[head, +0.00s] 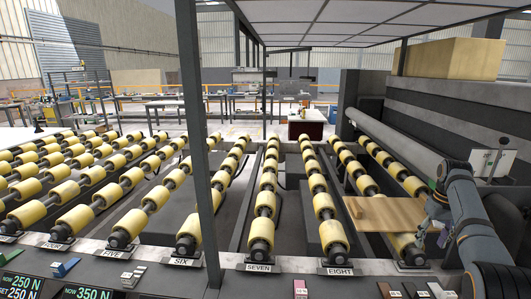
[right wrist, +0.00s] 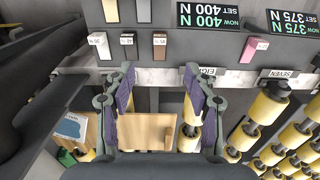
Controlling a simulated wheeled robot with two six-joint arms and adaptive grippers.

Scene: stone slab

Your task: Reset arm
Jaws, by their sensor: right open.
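My right arm comes in from the right in the head view, and its gripper (head: 432,234) hangs over the front right end of the roller lanes. In the right wrist view the gripper (right wrist: 160,92) has its two purple-padded fingers spread wide, with nothing held between them. A light wooden board (head: 385,213) lies on the rollers at the right, just left of the gripper in the head view. The board (right wrist: 146,132) also shows beyond the fingers in the right wrist view. My left gripper is not in view.
Yellow roller lanes (head: 262,205) fill the middle and left. A dark upright post (head: 197,150) stands in front. A large box (head: 452,58) sits high at right.

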